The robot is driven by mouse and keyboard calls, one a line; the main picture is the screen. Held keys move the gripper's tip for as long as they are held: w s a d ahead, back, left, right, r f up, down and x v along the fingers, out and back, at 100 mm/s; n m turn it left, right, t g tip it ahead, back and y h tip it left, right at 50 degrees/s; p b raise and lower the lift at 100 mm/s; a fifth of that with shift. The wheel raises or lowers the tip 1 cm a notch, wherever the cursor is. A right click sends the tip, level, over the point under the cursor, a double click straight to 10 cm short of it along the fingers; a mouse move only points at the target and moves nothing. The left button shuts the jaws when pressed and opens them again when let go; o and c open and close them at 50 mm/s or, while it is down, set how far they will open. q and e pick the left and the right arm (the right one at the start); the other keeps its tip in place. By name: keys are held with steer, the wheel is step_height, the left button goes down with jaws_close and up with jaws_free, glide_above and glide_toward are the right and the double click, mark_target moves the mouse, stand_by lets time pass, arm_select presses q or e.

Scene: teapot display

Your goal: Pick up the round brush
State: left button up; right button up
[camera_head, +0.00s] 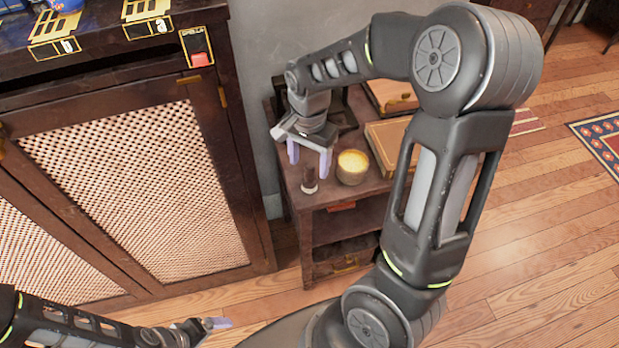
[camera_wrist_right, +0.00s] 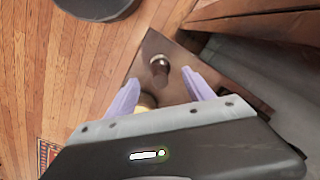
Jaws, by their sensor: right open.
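The round brush (camera_head: 309,178) is a small dark upright piece with a pale lower end, near the front left corner of the small wooden side table (camera_head: 345,193). In the right wrist view the brush (camera_wrist_right: 159,66) shows between and just beyond the lilac fingertips. My right gripper (camera_head: 309,162) is open and empty, pointing down just above and behind the brush; I see no contact. It also shows in the right wrist view (camera_wrist_right: 160,80). My left gripper (camera_head: 214,323) is low at the bottom left, far from the brush; its jaw opening is unclear.
A yellow-filled round bowl or candle (camera_head: 352,167) stands right of the brush. Wooden boxes or books (camera_head: 386,140) lie behind it on the table. A large dark cabinet with woven doors (camera_head: 140,190) stands to the left. Open wooden floor (camera_head: 540,220) lies to the right.

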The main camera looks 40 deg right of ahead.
mark_target(310, 174)
steer(key=shift+f, duration=0.1)
step_height(310, 174, down, 5)
steer(key=shift+f, duration=0.1)
steer(key=shift+c, duration=0.3)
stand_by(0.4)
steer(key=shift+d, duration=0.1)
jaws_close()
stand_by(0.4)
